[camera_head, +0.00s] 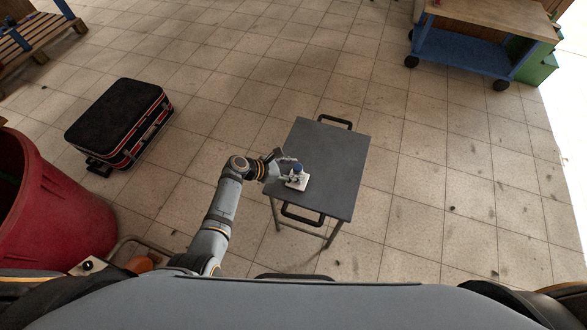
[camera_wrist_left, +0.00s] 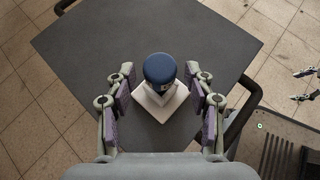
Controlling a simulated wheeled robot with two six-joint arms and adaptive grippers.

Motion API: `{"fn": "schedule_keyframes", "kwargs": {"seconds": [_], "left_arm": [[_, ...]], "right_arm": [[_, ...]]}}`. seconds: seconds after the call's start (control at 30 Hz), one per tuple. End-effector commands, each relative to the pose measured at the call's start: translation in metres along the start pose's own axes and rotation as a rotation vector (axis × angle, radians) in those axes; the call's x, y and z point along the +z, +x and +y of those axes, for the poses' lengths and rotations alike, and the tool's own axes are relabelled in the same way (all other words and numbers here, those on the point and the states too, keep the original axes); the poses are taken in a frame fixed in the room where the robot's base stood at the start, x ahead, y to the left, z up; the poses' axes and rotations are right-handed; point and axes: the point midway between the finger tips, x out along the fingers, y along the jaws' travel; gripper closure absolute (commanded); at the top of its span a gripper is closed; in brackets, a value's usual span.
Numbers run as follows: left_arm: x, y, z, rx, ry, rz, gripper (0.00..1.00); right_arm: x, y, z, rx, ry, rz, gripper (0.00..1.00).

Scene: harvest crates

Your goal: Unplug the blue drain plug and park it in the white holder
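The blue drain plug (camera_wrist_left: 160,70) stands upright with its round blue cap on top, over a white square block (camera_wrist_left: 153,104). In the head view the blue plug (camera_head: 298,167) and white block (camera_head: 299,184) are near the left edge of the grey table. My left gripper (camera_wrist_left: 159,76) is open, with a finger on each side of the plug and gaps between. In the head view the left gripper (camera_head: 287,168) reaches in from the left. I cannot tell whether the block is the holder or the drain. My right gripper (camera_wrist_left: 297,85) shows at the wrist view's right edge, fingers apart.
The grey table (camera_head: 335,165) is otherwise bare and has black handles at its ends. A black and red suitcase (camera_head: 120,120), a red bin (camera_head: 45,205) and a blue wheeled cart (camera_head: 465,55) stand on the tiled floor, away from the table.

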Motion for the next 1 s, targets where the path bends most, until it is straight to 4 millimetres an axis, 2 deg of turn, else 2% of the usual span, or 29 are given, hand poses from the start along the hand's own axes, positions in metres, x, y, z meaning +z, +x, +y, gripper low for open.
{"fn": "schedule_keyframes", "kwargs": {"seconds": [0.27, 0.37, 0.8, 1.0], "left_arm": [[0.0, -0.001, 0.0, 0.0, 0.0, 0.0, 0.42], [-0.001, -0.008, 0.0, 0.001, -0.001, 0.001, 0.42], [-0.002, -0.103, 0.0, 0.002, 0.001, 0.004, 0.42], [-0.001, -0.119, 0.0, -0.001, 0.0, 0.001, 0.42]], "right_arm": [[0.0, 0.0, 0.001, 0.002, 0.0, 0.0, 0.25], [0.0, 0.0, 0.002, 0.002, 0.0, 0.0, 0.25], [0.0, 0.0, 0.0, 0.0, 0.0, 0.0, 0.25], [0.0, 0.0, 0.0, 0.0, 0.0, 0.0, 0.25]]}}
